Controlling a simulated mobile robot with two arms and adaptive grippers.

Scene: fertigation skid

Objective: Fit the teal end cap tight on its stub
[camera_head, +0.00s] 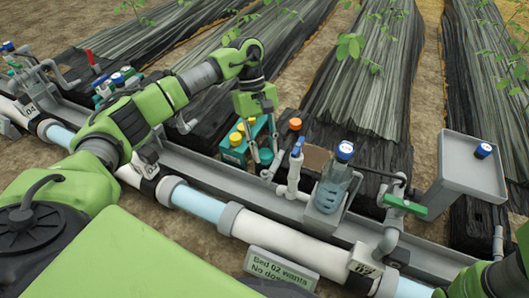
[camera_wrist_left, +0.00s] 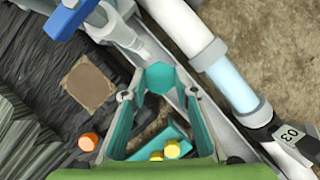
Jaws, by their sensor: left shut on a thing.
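My left gripper (camera_head: 265,163) points down beside the grey channel, close to the teal box. In the left wrist view its two fingers (camera_wrist_left: 160,92) are closed in on the teal end cap (camera_wrist_left: 158,77), a hexagonal piece seen face-on between the fingertips. The cap lies over or near the grey channel; I cannot tell whether it sits on anything. The stub is not clearly visible and may be hidden behind the cap. Part of my right arm shows at the lower right of the head view, but its gripper is not in view.
A teal box with yellow caps (camera_head: 232,154) stands left of the gripper. An orange cap (camera_head: 295,124) is behind. A white fitting with a blue top (camera_head: 295,165) and a blue-capped bottle (camera_head: 332,185) stand close on the right. The white pipe (camera_head: 290,240) runs in front.

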